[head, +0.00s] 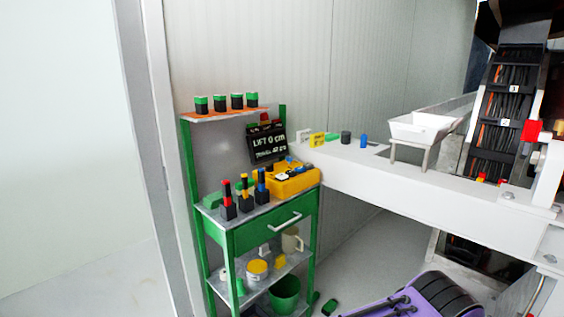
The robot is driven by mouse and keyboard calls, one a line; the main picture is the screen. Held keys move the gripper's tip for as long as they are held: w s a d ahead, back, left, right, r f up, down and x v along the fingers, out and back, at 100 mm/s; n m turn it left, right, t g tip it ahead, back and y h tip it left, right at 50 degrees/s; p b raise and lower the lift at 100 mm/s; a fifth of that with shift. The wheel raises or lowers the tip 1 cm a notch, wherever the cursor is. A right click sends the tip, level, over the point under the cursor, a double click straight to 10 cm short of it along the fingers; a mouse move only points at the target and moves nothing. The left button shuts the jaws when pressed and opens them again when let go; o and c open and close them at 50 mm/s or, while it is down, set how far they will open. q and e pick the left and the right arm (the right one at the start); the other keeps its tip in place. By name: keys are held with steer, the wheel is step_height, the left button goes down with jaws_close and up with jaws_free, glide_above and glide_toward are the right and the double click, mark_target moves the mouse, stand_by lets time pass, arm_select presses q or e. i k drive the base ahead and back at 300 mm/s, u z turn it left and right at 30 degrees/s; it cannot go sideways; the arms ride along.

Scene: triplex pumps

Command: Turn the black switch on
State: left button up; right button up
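I cannot pick out a black switch with certainty in the head view. A tall dark machine (505,100) with bundled cables and number labels stands at the right, with a red block (532,131) at its right side. Any switch there is too small to tell. Neither of my grippers shows in the view.
A green shelf cart (250,238) stands at the left by the wall, with a black sign (268,143), a yellow bin (292,182) and a green bucket (285,293). A white beam (400,185) runs right from it, carrying a white tray (421,130). Floor at far left is clear.

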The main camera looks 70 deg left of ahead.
mark_target(269, 168)
steer(key=u, duration=0.65)
steer(key=i, duration=1.15)
steer(key=u, duration=1.05)
